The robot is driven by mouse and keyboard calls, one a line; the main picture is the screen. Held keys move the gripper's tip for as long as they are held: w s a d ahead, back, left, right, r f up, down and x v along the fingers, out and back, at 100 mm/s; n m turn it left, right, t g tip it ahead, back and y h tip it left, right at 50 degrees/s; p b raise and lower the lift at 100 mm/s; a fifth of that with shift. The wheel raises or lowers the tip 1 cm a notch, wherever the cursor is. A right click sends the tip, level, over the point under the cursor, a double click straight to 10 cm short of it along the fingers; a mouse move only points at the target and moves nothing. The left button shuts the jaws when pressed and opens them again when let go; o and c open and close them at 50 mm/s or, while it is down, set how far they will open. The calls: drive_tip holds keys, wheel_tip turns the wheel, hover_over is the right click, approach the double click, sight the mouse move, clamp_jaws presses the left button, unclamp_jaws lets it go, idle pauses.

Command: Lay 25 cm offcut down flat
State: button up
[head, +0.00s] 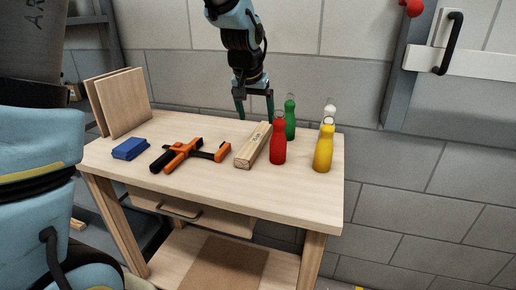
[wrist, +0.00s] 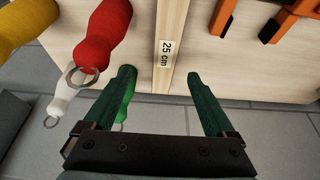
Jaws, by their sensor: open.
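The 25 cm offcut (head: 254,145) is a pale wooden batten lying flat on the workbench (head: 210,188), between the orange clamp and the red bottle. In the wrist view the offcut (wrist: 168,48) shows its "25 cm" label, and its end lies between and beyond my fingertips. My gripper (head: 255,108) is open and empty, above the back end of the offcut. In the wrist view its green fingers (wrist: 170,83) stand apart on either side of the offcut's line, not touching it.
Red (head: 278,142), green (head: 290,118), yellow (head: 324,148) and white (head: 329,112) bottles stand close to the offcut's right. An orange and black clamp (head: 183,153) and a blue block (head: 130,148) lie left. Boards (head: 125,102) lean at the back left. The bench front is clear.

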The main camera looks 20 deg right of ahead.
sight(256, 138)
drive_tip(key=x, duration=0.4)
drive_tip(key=shift+a+f, duration=0.1)
drive_tip(key=shift+f, duration=0.05)
drive_tip(key=shift+a+p+x, duration=0.2)
drive_tip(key=shift+p+x, duration=0.35)
drive_tip(key=shift+x, duration=0.75)
drive_tip(key=shift+a+p+x, duration=0.2)
drive_tip(key=shift+p+x, duration=0.35)
drive_tip(key=shift+x, duration=0.8)
drive_tip(key=shift+w+f, duration=0.1)
clamp_jaws()
